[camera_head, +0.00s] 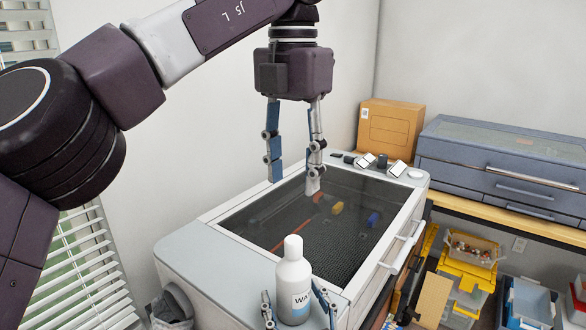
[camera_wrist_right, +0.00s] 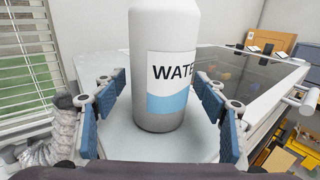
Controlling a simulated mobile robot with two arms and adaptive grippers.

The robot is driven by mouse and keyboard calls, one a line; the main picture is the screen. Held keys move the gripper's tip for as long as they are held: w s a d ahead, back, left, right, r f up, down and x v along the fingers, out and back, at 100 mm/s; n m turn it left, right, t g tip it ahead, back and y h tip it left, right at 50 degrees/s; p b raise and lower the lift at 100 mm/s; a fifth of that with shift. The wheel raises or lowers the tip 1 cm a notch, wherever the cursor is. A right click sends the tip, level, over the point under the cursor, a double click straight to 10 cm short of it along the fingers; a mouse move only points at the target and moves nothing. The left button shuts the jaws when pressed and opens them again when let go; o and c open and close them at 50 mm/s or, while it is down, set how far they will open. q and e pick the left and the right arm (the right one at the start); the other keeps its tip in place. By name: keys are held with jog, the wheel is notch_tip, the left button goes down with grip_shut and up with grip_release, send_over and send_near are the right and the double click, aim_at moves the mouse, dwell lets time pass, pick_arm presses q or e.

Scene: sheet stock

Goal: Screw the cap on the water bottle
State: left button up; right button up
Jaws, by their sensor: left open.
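A white water bottle (camera_head: 294,279) stands upright on the pale front corner of the machine top; its label also shows in the right wrist view (camera_wrist_right: 172,75). Its top ends in a narrow white piece (camera_head: 293,246); I cannot tell whether this is the cap or the bare neck. No separate cap is clearly visible. My right gripper (camera_wrist_right: 163,90) is open, its fingers on either side of the bottle, with a small gap at the left. My left gripper (camera_head: 294,186) is open and empty, pointing down above the dark window, above and behind the bottle.
The white machine (camera_head: 215,262) has a dark window with small coloured pieces under it. Small items (camera_head: 366,160) lie along its back edge. A cardboard box (camera_head: 391,127) and a blue-grey drawer unit (camera_head: 505,160) stand behind. Bins (camera_head: 468,265) sit at the right; window blinds (camera_head: 85,262) hang at the left.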

jog(key=v, duration=1.2)
